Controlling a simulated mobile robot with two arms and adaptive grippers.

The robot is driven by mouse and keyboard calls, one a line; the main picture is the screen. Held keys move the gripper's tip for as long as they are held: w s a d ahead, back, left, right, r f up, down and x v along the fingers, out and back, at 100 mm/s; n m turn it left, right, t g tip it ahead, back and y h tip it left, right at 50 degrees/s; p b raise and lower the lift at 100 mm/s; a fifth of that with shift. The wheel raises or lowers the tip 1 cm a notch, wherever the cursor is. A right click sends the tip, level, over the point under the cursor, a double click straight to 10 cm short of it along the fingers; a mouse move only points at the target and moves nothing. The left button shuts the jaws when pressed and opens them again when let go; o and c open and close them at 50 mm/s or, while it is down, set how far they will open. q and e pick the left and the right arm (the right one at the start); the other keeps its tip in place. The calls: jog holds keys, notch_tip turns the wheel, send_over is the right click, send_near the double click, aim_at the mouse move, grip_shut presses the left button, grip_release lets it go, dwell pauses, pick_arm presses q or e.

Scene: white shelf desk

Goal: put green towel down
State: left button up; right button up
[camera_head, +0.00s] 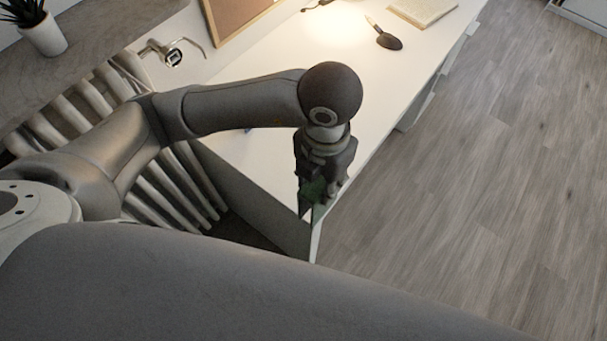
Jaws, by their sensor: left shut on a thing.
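The green towel (313,190) shows as a small dark green patch between the fingers of my left gripper (318,196). My left gripper is shut on it and points down at the near corner of the white desk (255,160). Most of the towel is hidden by the gripper. I cannot tell whether the towel touches the desk top. My right gripper is not in view.
A dark brush-like item (388,41) and an open book (422,10) lie on the far part of the desk. A framed cork board (235,15) stands at its left edge. A radiator (180,185) and a potted plant (42,35) are at left. Wooden floor (480,200) is clear at right.

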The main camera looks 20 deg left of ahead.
pick_arm(q)
jog(key=w+a+f+p, duration=0.4)
jog(key=w+a+f, duration=0.3)
jog(key=w+f, duration=0.4)
notch_tip(320, 180, down, 2)
jog(key=shift+w, duration=0.4)
jog(key=shift+f, duration=0.2)
jog(key=o, duration=0.8)
jog(key=shift+r, duration=0.1)
jog(key=shift+o, duration=0.2)
